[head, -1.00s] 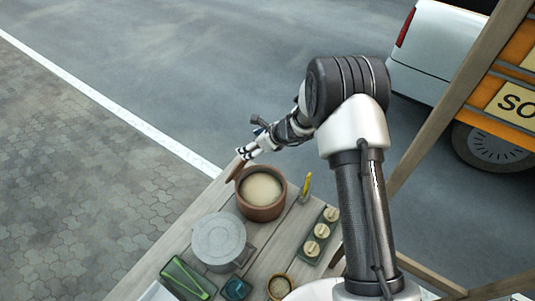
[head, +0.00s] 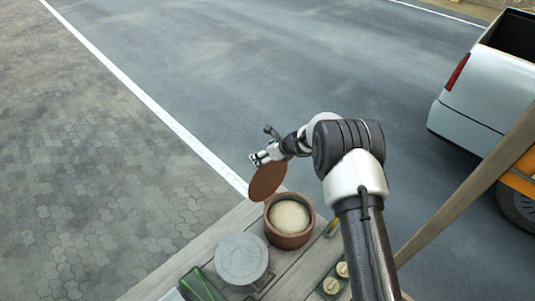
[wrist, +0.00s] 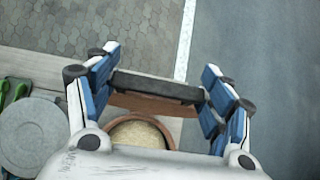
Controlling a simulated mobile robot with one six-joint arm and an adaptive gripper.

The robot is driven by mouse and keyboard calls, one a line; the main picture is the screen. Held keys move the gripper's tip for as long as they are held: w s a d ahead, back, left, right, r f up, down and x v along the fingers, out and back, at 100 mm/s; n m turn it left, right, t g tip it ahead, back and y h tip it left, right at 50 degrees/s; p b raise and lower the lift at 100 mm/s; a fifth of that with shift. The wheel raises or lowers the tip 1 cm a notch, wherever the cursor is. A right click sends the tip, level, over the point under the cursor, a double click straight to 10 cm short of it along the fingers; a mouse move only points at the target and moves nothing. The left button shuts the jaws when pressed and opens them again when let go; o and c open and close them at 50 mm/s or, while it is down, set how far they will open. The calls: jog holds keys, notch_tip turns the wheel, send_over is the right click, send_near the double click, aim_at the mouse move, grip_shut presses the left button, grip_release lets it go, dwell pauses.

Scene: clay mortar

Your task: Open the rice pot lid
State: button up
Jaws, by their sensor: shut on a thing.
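The rice pot (head: 290,221) is a round reddish-brown clay pot on the wooden table, open at the top with pale rice (head: 289,217) showing inside. Its round brown lid (head: 268,182) is off the pot, tilted steeply, up and to the left of the rim in the head view. My gripper (head: 260,158) is at the lid's upper edge. In the wrist view, the blue-padded fingers are shut on the lid's dark bar handle (wrist: 158,86). Part of the brown lid shows below the handle, and the pot's rim (wrist: 118,125) is partly hidden by my gripper.
A grey round lidded pot (head: 242,258) stands left of the rice pot. Green tongs (head: 203,285) lie at the front left. A tray with pale round pieces (head: 335,280) and a yellow item (head: 333,228) are at the right. The table's far corner is bare.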

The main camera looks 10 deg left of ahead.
jog(key=shift+r, duration=0.1)
jog(key=o, duration=1.5)
jog(key=shift+o, duration=0.2)
jog(key=v, duration=1.1)
jog(key=shift+s+d+r, duration=0.2)
jog(key=shift+s+d, duration=0.05)
jog(key=shift+d, duration=0.1)
